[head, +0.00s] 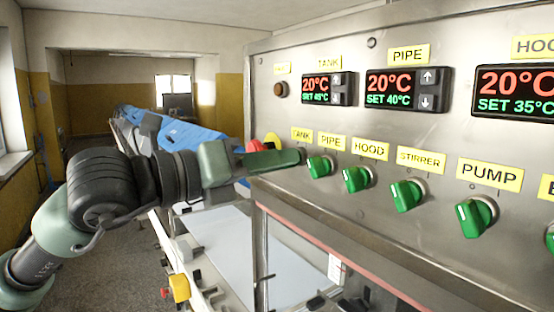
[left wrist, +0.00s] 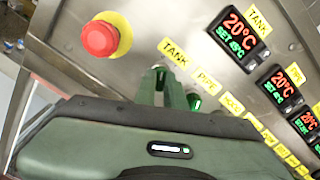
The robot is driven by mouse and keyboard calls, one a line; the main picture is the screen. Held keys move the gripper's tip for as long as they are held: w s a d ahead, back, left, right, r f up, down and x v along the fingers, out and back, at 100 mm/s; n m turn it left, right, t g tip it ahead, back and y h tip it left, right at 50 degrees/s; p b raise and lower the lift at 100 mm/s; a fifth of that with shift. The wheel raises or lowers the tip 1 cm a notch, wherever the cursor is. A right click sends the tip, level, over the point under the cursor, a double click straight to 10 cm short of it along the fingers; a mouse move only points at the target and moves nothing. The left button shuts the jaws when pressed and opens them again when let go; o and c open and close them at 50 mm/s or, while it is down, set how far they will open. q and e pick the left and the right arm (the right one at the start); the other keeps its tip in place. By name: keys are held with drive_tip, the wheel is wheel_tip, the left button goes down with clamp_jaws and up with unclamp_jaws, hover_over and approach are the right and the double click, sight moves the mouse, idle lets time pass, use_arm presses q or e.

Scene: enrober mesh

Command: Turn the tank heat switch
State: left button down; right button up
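The tank heat switch is hidden behind the fingers of my left gripper (head: 299,157), below the yellow TANK label (head: 301,134) of the switch row. In the left wrist view, the two green fingers (left wrist: 162,86) point at the panel just below the TANK label (left wrist: 173,51), a narrow gap between them. I cannot tell whether they touch or grip the switch. The green pipe switch (head: 320,166) stands close to the right of the fingertips. The tank display (head: 328,89) reads 20°C, SET 45°C. My right gripper is not in view.
Green hood (head: 356,179), stirrer (head: 406,195) and pump (head: 476,217) switches continue to the right. A red emergency stop button (left wrist: 100,38) on yellow sits left of the fingers. A conveyor with blue covers (head: 185,134) runs behind my arm.

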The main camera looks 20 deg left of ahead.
use_arm(q)
drive_tip(key=shift+m+b, duration=3.85)
drive_tip(key=shift+m, duration=2.25)
drive_tip(key=c, duration=1.5)
unclamp_jaws()
